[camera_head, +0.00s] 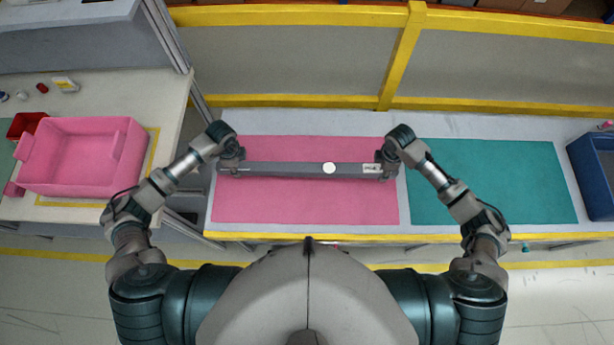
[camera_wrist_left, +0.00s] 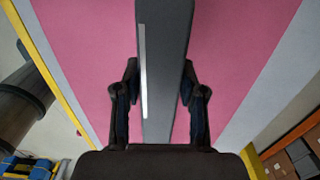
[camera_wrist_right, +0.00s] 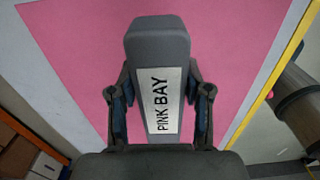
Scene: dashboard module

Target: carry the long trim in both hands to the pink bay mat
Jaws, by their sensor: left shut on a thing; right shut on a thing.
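The long trim (camera_head: 300,170) is a dark grey bar lying left to right over the pink bay mat (camera_head: 300,205). It has a white round spot near its middle and a label at its right end; the label reads "PINK BAY" in the right wrist view (camera_wrist_right: 165,100). My left gripper (camera_head: 230,165) is shut on the trim near its left end, with a finger on each side in the left wrist view (camera_wrist_left: 158,95). My right gripper (camera_head: 388,165) is shut on the trim near its right end. I cannot tell whether the trim touches the mat.
A teal mat (camera_head: 490,185) lies on the bench to the right, with a dark blue bin (camera_head: 592,175) beyond it. A pink crate (camera_head: 82,155) and a small red bin (camera_head: 25,125) stand on the left table. A yellow rail (camera_head: 300,101) runs behind the bench.

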